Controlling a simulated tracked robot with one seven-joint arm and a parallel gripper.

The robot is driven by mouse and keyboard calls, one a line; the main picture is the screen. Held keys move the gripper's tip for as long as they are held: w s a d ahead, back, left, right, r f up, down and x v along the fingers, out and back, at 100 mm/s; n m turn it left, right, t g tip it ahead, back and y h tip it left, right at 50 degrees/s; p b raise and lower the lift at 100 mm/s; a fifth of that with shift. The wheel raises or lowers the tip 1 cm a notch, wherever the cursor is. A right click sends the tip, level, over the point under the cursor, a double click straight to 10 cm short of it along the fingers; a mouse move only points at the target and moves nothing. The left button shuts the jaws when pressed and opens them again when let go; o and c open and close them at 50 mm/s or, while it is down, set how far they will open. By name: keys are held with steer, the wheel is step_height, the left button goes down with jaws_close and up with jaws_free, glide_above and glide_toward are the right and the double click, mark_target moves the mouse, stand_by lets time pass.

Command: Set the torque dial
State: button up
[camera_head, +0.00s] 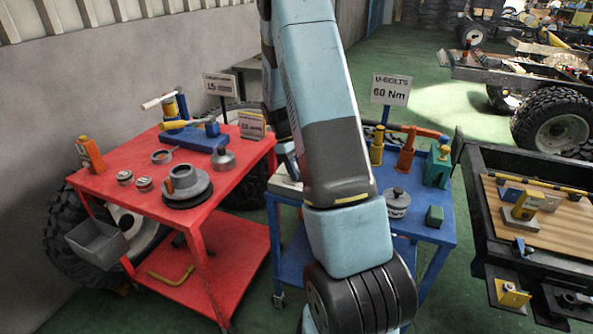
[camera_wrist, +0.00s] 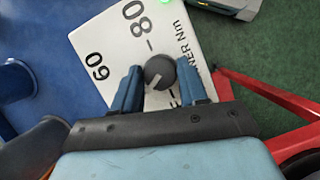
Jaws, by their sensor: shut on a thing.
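In the wrist view the torque dial (camera_wrist: 159,71) is a dark round knob on a white panel (camera_wrist: 115,48). The panel is printed with 60, 80 and partly covered lettering ending in "Nm". A pale pointer line on the knob slants toward its lower left. My gripper (camera_wrist: 159,80) has its two blue fingers on either side of the knob and is shut on it. The rest of the scale is hidden under the gripper. In the head view my arm hides the gripper and the dial. A sign (camera_head: 390,90) there reads "U-BOLTS 60 Nm".
A red cart (camera_head: 125,178) with tools and round parts stands at left. A blue cart (camera_head: 422,228) with several fixtures stands behind my arm. A dark bench (camera_head: 530,252) with a wooden top is at right. Large tyres (camera_head: 553,122) stand behind. Green floor shows between the carts.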

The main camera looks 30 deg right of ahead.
steer(key=o, duration=1)
steer(key=shift+s, duration=0.15)
steer(key=shift+r, duration=0.1)
steer(key=shift+w+v, duration=0.1)
steer(key=shift+v, duration=3.3)
steer(key=shift+w+v, duration=0.15)
steer(key=shift+v, duration=3.2)
steer(key=shift+d, duration=0.1)
